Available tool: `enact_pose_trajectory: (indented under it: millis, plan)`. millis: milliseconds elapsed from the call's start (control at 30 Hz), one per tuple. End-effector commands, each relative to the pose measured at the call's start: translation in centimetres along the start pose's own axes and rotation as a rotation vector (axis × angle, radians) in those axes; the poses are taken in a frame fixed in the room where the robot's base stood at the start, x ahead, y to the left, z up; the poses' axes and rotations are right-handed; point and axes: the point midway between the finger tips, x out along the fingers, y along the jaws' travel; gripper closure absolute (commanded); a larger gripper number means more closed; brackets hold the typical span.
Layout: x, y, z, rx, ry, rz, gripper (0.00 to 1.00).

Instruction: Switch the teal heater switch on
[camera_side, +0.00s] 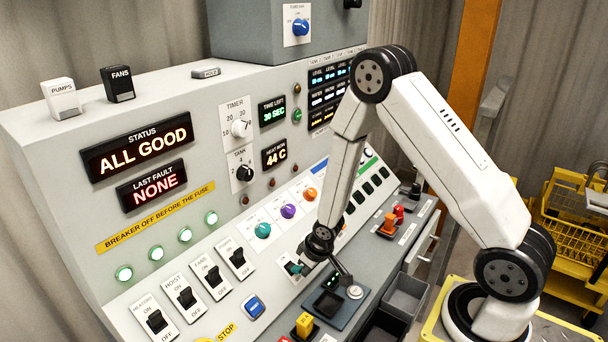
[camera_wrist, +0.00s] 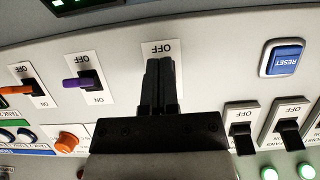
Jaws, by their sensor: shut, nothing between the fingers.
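The teal heater switch (camera_side: 293,268) is in the side view, on the sloped panel below the teal knob, with a little teal showing beside my gripper (camera_side: 301,267). In the wrist view, my gripper (camera_wrist: 160,62) is shut and empty, its fingers lying over the switch's white plate (camera_wrist: 150,47). The OFF label shows at the plate's upper edge. The lever and the ON label are hidden behind the fingers there, so I cannot tell the lever's position or whether the fingers touch it.
The purple switch (camera_wrist: 78,84) and the orange switch (camera_wrist: 20,89) are to the left in the wrist view. The blue reset button (camera_wrist: 283,58) and black breaker switches (camera_wrist: 242,138) are to the right. The status display (camera_side: 137,147) reads ALL GOOD.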

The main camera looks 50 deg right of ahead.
Motion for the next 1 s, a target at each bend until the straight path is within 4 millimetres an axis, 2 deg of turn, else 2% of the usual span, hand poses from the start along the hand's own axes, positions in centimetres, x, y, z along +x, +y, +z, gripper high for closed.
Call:
enact_pose_trajectory:
  millis: [33, 567, 1000]
  plan:
    - [-0.2, -0.2, -4.1, -0.013, 0.103, -0.003, 1.0]
    - [-0.5, -0.2, -3.9, -0.015, 0.103, -0.003, 1.0]
    - [-2.0, -0.1, -1.8, -0.016, 0.093, -0.002, 1.0]
